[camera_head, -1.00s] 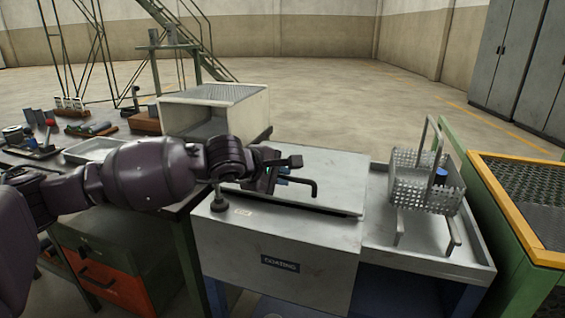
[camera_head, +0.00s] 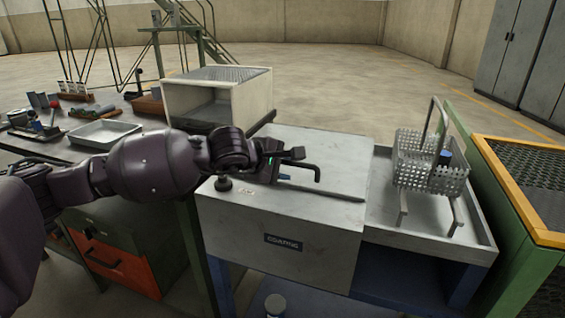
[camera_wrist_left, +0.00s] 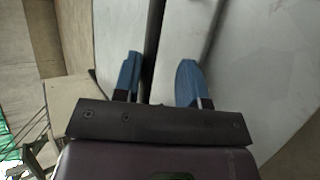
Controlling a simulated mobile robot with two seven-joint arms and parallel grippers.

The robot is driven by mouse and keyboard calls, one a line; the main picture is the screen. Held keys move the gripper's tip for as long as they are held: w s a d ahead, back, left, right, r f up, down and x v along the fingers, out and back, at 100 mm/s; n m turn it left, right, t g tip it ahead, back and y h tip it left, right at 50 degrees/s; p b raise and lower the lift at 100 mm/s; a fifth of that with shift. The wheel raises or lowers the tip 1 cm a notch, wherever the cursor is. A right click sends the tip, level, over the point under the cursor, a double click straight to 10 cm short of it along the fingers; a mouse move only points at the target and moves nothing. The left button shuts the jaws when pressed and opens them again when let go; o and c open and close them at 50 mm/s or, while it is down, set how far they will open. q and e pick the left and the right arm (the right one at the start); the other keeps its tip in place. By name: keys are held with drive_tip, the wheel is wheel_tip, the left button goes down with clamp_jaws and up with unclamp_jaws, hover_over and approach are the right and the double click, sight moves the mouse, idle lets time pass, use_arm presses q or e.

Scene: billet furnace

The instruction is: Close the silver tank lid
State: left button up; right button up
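The silver tank (camera_head: 285,265), with a dark COATING label on its front, stands in the middle of the head view. Its flat grey lid (camera_head: 330,155) lies level or nearly so, with a thin dark line along its front edge; a small gap cannot be ruled out. My left gripper (camera_head: 292,170) is low over the lid's left front part, beside a black bent bar that looks like the handle. In the left wrist view its two blue fingertips (camera_wrist_left: 158,82) stand apart, with grey panel and a dark gap beyond them. Contact with the lid is unclear. My right gripper is out of view.
A perforated basket (camera_head: 430,175) stands in the tray area right of the lid. A white open-fronted box (camera_head: 218,98) is behind left. A green frame with a yellow rim (camera_head: 515,190) borders the right. A metal tray (camera_head: 105,133) lies on the left bench.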

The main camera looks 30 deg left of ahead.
use_arm(q)
drive_tip(key=shift+s+f, duration=0.25)
drive_tip(key=shift+f, duration=0.7)
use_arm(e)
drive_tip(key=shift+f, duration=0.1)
use_arm(q)
drive_tip(key=shift+s+r, duration=0.15)
drive_tip(key=shift+r, duration=0.1)
drive_tip(key=w+r+p+v, duration=0.1)
drive_tip(key=p+v, duration=0.3)
drive_tip(key=v, duration=0.7)
drive_tip(key=shift+r, duration=0.2)
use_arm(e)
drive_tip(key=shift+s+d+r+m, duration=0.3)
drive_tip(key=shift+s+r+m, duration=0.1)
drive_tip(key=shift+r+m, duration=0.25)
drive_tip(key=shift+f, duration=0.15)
